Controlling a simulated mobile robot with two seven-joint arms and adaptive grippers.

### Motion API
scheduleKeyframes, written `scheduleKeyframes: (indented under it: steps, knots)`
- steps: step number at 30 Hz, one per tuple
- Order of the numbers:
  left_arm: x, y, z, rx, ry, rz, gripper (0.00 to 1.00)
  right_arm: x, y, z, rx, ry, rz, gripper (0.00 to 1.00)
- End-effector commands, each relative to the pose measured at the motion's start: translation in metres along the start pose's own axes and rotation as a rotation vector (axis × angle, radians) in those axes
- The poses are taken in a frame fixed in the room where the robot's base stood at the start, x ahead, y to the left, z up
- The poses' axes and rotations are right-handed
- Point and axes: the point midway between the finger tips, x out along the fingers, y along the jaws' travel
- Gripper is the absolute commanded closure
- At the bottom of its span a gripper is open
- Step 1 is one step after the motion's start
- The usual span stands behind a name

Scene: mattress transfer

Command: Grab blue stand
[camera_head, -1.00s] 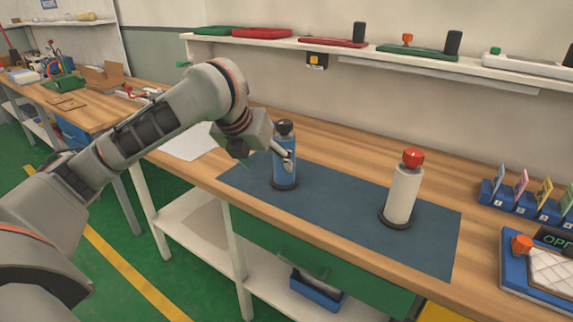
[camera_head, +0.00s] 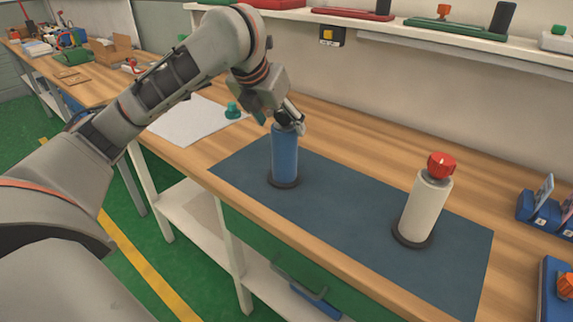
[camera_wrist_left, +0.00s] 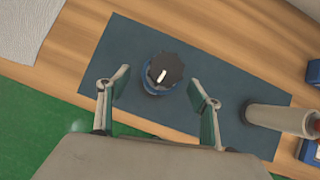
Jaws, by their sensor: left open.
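The blue stand (camera_head: 285,155) is a blue cylinder on a dark round base, upright on the dark blue mat (camera_head: 350,195). In the left wrist view its black knobbed top (camera_wrist_left: 164,69) lies between and just beyond the two fingers. In the left wrist view the gripper (camera_wrist_left: 159,80) is open, with one finger on each side of the top and gaps visible. I cannot tell the exact height over it. My right gripper is not in view.
A white stand with a red cap (camera_head: 424,205) is on the mat to the right. A white sheet (camera_head: 190,122) and a small green knob (camera_head: 233,110) are left of the mat. A wall shelf (camera_head: 450,42) runs behind. Blue card holders (camera_head: 540,208) stand at the right.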

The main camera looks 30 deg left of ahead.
Motion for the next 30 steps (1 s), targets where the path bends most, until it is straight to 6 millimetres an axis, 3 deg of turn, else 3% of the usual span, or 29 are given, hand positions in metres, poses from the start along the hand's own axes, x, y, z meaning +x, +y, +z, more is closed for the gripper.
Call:
scheduleKeyframes:
  steps: [1,6,16,21,24,30]
  knots:
    - [0.017,-0.003,-0.004,0.002,0.012,-0.003,0.36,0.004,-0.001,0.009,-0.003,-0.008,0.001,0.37]
    - [0.035,-0.003,-0.002,0.001,0.007,-0.001,0.36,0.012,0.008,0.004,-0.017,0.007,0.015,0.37]
    - [0.035,-0.002,0.002,0.001,-0.002,0.0,0.36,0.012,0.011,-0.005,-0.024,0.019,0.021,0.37]
    - [0.035,-0.002,0.001,0.001,-0.001,0.0,0.8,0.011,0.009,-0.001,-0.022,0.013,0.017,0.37]
    - [0.035,-0.002,0.001,0.001,-0.001,0.0,1.0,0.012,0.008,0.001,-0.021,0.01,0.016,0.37]
    - [0.034,-0.001,0.003,0.0,-0.005,0.001,1.0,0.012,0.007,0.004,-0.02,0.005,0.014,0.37]
